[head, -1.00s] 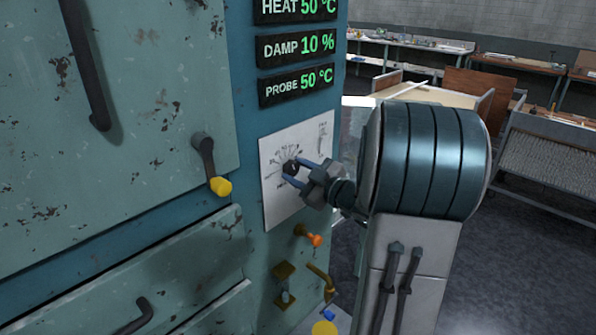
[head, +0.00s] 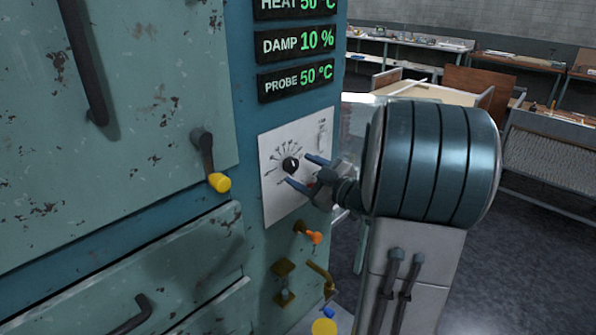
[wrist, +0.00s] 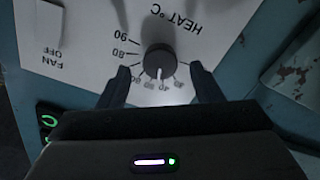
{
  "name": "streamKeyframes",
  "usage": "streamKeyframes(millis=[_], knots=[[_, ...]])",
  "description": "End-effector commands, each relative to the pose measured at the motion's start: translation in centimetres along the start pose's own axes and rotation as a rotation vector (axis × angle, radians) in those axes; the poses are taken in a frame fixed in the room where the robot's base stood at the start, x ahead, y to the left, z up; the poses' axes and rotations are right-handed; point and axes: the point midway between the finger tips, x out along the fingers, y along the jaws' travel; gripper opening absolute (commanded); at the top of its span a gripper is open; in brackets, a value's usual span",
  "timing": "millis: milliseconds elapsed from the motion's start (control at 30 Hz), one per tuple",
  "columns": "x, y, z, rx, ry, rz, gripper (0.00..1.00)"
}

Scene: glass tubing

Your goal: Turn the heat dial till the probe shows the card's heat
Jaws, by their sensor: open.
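The heat dial (head: 291,164) is a round black knob on a white scale plate (head: 272,208) on the teal cabinet. In the wrist view the dial (wrist: 159,58) shows upside down, its white pointer mark towards the picture's bottom, among small numbers I cannot read surely. My gripper (head: 296,168) is open; its fingers stand apart on either side of the dial, with gaps visible in the wrist view (wrist: 161,72). The probe display (head: 297,78) reads 50 °C. The heat display (head: 295,6), cut by the top edge, reads 50 °C. I cannot identify a separate card.
The damp display (head: 295,43) reads 10 %. A yellow-tipped handle (head: 219,182) sticks out left of the plate. An orange-tipped lever (head: 311,236) and brass fittings (head: 284,283) lie below. A fan-off switch (wrist: 50,25) shows beside the dial. Benches stand far right.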

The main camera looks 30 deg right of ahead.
Motion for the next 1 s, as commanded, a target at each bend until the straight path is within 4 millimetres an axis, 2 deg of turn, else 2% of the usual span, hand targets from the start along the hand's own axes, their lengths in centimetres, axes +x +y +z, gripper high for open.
streamKeyframes(millis=[300,500,700,1000], knots=[[-7.4,-0.1,0.3,-0.001,-0.002,0.004,0.59],[-10.4,-0.1,0.2,0.001,-0.001,0.001,0.59],[-11.4,-0.1,0.0,0.001,0.0,-0.001,0.59],[-11.4,-0.1,0.0,0.001,0.0,-0.001,0.59]])
